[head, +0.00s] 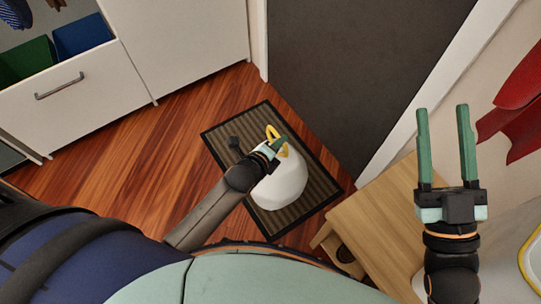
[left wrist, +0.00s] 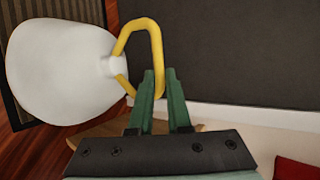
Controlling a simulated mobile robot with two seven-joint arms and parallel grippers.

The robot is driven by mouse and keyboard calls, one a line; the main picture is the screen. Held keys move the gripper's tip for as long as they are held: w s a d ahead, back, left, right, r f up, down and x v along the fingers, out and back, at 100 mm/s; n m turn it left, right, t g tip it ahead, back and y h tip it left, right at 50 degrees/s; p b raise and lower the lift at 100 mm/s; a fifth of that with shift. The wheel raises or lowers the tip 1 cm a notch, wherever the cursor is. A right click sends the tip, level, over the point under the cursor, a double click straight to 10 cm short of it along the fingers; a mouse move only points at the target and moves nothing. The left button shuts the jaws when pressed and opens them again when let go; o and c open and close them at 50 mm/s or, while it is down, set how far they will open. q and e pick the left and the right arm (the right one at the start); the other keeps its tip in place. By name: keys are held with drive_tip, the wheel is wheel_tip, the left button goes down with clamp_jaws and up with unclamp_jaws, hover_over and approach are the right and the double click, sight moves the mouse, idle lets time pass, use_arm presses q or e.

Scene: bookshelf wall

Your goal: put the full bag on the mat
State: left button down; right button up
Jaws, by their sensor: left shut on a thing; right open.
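The full bag (head: 278,187) is white and rounded, with a yellow loop handle (head: 272,133) on top. In the head view it is over the striped mat (head: 309,172) with the dark border. I cannot tell for sure whether its underside touches the mat. My left gripper (head: 279,143) is shut on the handle, above the bag. In the left wrist view the bag (left wrist: 60,75) is at the left, and the handle (left wrist: 157,45) runs to the fingertips of my left gripper (left wrist: 160,78). My right gripper (head: 445,112) is open and empty, up at the right.
A wooden bench (head: 382,225) stands right of the mat. A dark door (head: 350,65) is behind it. White drawers (head: 85,110) with green and blue bins are at the left. A red item (head: 517,95) hangs at the right. The wooden floor (head: 120,160) left of the mat is clear.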

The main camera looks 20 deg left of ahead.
sight(274, 131)
use_arm(q)
drive_tip(key=shift+w+a+f+b, duration=0.15)
drive_tip(key=shift+w+a+b, duration=0.15)
drive_tip(key=shift+w, duration=0.3)
drive_tip(key=shift+w+a+f+b, duration=0.1)
drive_tip(key=shift+w+a+b, duration=0.15)
drive_tip(key=shift+w, duration=0.3)
drive_tip(key=shift+w+a+f+b, duration=0.35)
drive_tip(key=shift+w+a+f, duration=0.1)
drive_tip(key=shift+w, duration=0.15)
drive_tip(key=shift+w+a+f+b, duration=0.35)
drive_tip(key=shift+w+a, duration=0.1)
drive_tip(key=shift+w, duration=0.15)
use_arm(e)
drive_tip(key=s+r+n+y, duration=0.5)
drive_tip(key=y, duration=0.1)
use_arm(q)
drive_tip(key=w+a+f+b, duration=0.5)
drive_tip(key=w+f+b, duration=0.2)
drive_tip(key=f, duration=0.3)
drive_tip(key=shift+b, duration=0.65)
use_arm(e)
wheel_tip(274, 131, down, 9)
drive_tip(key=a+m, duration=0.1)
drive_tip(key=shift+w+a, duration=0.3)
drive_tip(key=shift+a, duration=0.1)
use_arm(q)
drive_tip(key=shift+f, duration=0.1)
use_arm(e)
drive_tip(key=shift+r, duration=0.15)
